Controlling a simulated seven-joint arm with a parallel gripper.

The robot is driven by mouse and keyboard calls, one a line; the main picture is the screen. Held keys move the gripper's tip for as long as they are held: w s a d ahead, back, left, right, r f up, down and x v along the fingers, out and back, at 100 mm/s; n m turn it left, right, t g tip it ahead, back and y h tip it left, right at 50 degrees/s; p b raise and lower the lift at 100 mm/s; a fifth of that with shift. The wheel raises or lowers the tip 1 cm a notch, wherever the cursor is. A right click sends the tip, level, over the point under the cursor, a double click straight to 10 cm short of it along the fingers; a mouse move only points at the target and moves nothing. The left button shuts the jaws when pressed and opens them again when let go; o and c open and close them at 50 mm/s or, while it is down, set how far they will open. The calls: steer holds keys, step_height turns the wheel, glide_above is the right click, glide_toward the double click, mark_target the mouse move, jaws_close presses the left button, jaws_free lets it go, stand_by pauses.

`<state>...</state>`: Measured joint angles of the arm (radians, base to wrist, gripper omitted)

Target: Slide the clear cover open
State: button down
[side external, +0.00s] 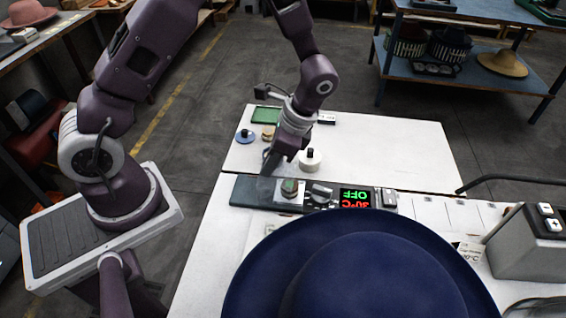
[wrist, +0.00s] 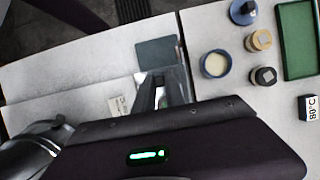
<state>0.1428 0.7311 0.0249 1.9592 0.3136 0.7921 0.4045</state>
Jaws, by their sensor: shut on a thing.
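The clear cover (side external: 265,187) is a small see-through piece low over the left part of the control panel (side external: 240,192), beside a green-topped button (side external: 289,187). My gripper (side external: 269,168) is down at the panel, its fingers shut on the clear cover. In the wrist view the fingers (wrist: 163,84) reach into the cover (wrist: 178,76), with a bare dark plate (wrist: 157,52) beyond. My gripper body hides the button and the rest of the panel in that view.
A grey knob (side external: 321,192) and a display (side external: 355,198) reading OFF and 30°C sit right of the button. A large blue hat (side external: 370,275) fills the front. Round stamps and a green tray (side external: 266,115) stand behind.

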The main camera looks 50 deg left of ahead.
steer(key=s+a, duration=0.4)
steer(key=c, duration=1.4)
jaws_free()
steer(key=v, duration=0.7)
steer(key=shift+r, duration=0.1)
